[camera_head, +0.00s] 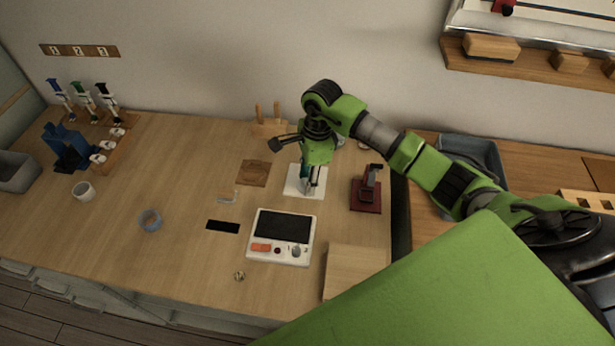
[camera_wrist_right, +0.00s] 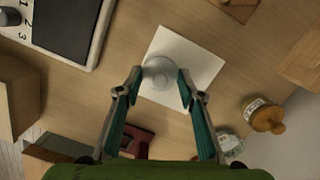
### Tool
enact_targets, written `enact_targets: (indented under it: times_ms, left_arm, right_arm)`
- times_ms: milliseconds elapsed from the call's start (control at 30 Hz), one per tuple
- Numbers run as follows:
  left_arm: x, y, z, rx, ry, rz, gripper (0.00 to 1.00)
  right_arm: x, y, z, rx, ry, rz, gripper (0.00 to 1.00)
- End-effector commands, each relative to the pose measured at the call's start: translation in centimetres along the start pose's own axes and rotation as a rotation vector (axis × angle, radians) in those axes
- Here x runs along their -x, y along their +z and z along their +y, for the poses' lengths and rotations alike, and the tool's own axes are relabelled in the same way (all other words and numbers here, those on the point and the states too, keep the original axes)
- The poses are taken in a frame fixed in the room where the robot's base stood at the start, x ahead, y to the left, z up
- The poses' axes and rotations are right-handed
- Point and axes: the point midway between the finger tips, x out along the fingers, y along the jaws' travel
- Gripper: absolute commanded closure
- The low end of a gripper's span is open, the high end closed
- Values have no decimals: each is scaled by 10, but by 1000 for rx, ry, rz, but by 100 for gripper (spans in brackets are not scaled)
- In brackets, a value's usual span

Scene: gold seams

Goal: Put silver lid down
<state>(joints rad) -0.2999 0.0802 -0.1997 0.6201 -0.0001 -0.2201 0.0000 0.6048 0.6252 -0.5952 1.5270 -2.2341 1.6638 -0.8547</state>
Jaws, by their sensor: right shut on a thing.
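My right gripper (camera_head: 311,188) is over the white square pad (camera_head: 293,186) at the back middle of the table. In the right wrist view, the fingers of this gripper (camera_wrist_right: 160,80) are shut on a round, pale silver lid (camera_wrist_right: 159,72). The lid shows in front of the white pad (camera_wrist_right: 200,55); I cannot tell whether it touches the pad or hangs just above it. In the head view the gripper mostly hides the lid. My left gripper is not in view.
A white device with a dark plate (camera_head: 283,226) stands in front of the pad. A dark red stand (camera_head: 366,194) is right of it, a wooden square (camera_head: 254,173) left. Jars, one with a wooden lid (camera_wrist_right: 264,115), are close by.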

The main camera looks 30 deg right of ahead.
Motion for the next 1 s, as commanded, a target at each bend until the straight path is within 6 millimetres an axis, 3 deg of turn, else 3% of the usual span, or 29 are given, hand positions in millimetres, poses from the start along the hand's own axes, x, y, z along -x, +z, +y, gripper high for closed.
enact_targets:
  times_ms: [100,133,167,200,633,767,1000]
  left_arm:
    - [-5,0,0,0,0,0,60]
    - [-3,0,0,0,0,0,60]
    - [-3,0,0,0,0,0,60]
    - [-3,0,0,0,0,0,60]
    - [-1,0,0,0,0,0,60]
    - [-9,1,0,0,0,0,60]
    - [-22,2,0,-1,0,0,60]
  right_arm:
    - [-4,-1,0,0,0,1,73]
    - [-3,0,0,-1,0,0,57]
    - [-2,0,0,-1,0,0,49]
    - [-2,0,0,-1,0,0,48]
    - [4,0,-1,0,-2,0,48]
    - [25,-1,-1,1,-5,1,48]
    - [78,-1,-2,0,-6,1,48]
